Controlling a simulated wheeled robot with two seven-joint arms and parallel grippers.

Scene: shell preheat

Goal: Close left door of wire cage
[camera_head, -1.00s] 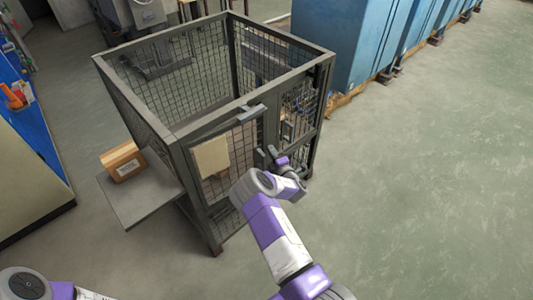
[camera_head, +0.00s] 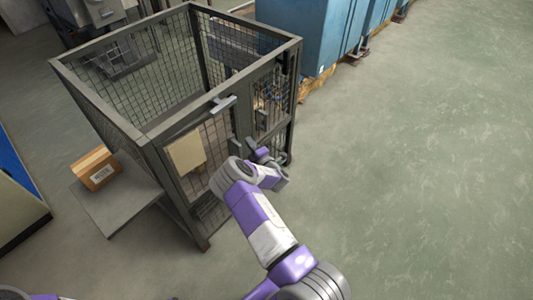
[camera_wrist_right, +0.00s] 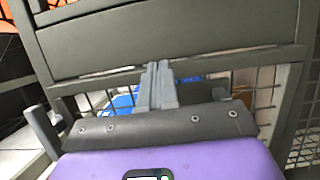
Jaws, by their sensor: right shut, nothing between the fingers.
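The dark grey wire cage (camera_head: 140,133) stands left of centre in the head view, open at the top. Its left door (camera_head: 186,152) carries a beige panel and mesh; it lies near the front frame, and I cannot tell whether it is fully closed. My right gripper (camera_head: 256,148) is at the cage front, just right of that door. In the right wrist view its fingers (camera_wrist_right: 158,84) are shut and empty, pointing at a grey frame bar (camera_wrist_right: 170,35); contact is unclear. My left gripper is out of view; only a bit of that arm shows at bottom left.
A cardboard box (camera_head: 95,169) sits on a grey shelf (camera_head: 118,208) on the cage's left side. Blue cabinets (camera_head: 310,35) stand behind the cage on the right. The floor (camera_head: 420,170) to the right is clear.

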